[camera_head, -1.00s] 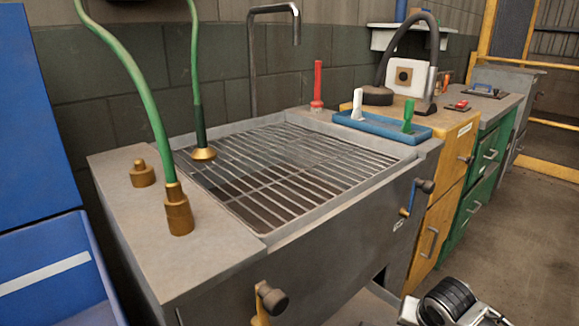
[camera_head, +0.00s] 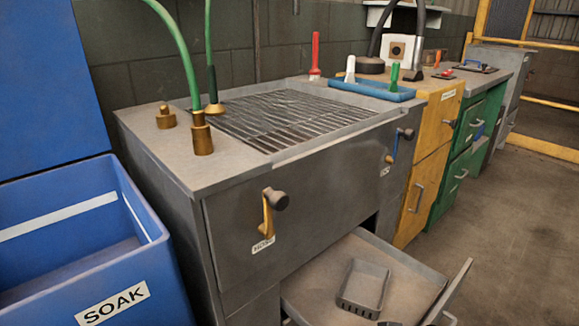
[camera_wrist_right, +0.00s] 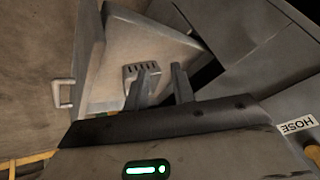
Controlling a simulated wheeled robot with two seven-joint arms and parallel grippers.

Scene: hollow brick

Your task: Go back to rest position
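My right gripper (camera_wrist_right: 162,68) shows in the right wrist view. Its two dark fingers are apart with nothing between them. It is over the open grey drawer (camera_head: 405,270) under the sink. A small grey slotted tray (camera_head: 364,284) lies in that drawer; in the right wrist view the slotted tray (camera_wrist_right: 131,71) is partly hidden behind the left finger. In the head view the right gripper cannot be made out. My left gripper is in neither view.
The grey sink bench (camera_head: 225,172) with a wire grate fills the middle. A yellow handle (camera_head: 267,215) sticks out of its front, above a HOSE label. A blue SOAK bin (camera_head: 150,262) stands at left. Yellow (camera_head: 428,165) and green cabinets (camera_head: 470,150) stand at right. Floor at right is clear.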

